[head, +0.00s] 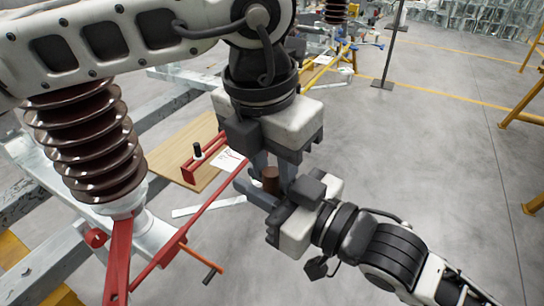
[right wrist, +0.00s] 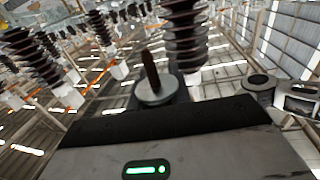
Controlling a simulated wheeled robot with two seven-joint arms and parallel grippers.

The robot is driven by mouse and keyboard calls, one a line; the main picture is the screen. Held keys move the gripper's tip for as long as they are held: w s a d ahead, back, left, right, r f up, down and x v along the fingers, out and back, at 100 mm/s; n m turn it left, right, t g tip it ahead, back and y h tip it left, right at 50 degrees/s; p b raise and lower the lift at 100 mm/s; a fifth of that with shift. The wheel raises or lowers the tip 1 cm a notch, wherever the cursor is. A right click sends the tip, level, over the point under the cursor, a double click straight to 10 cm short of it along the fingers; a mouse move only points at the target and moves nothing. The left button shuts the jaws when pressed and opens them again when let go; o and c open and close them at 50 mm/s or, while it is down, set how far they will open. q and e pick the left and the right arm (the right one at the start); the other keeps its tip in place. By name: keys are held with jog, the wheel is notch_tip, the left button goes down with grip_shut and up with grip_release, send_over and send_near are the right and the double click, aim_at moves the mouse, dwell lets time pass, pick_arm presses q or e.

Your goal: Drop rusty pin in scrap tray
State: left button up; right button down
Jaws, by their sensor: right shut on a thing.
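The rusty pin (head: 270,180) shows as a short brown cylinder between my two grippers in the head view. In the right wrist view the pin's dark brown shaft (right wrist: 151,70) stands up from a round grey disc (right wrist: 156,91). My right gripper (head: 262,190) comes from the lower right and is shut on the pin. My left gripper (head: 274,165) points down from above, its fingers apart close around the pin's upper end; contact is not clear. A red open holder or tray (head: 190,172) lies left of the grippers; I cannot tell if it is the scrap tray.
A black-topped pin (head: 197,150) stands at the red holder. A wooden board (head: 165,158) and a white paper (head: 228,160) lie beneath. A brown ribbed insulator (head: 85,140) and red linkage (head: 205,215) stand at left.

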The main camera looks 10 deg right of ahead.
pick_arm(q)
grip_shut()
pick_arm(e)
jog(key=c, duration=1.2)
grip_release()
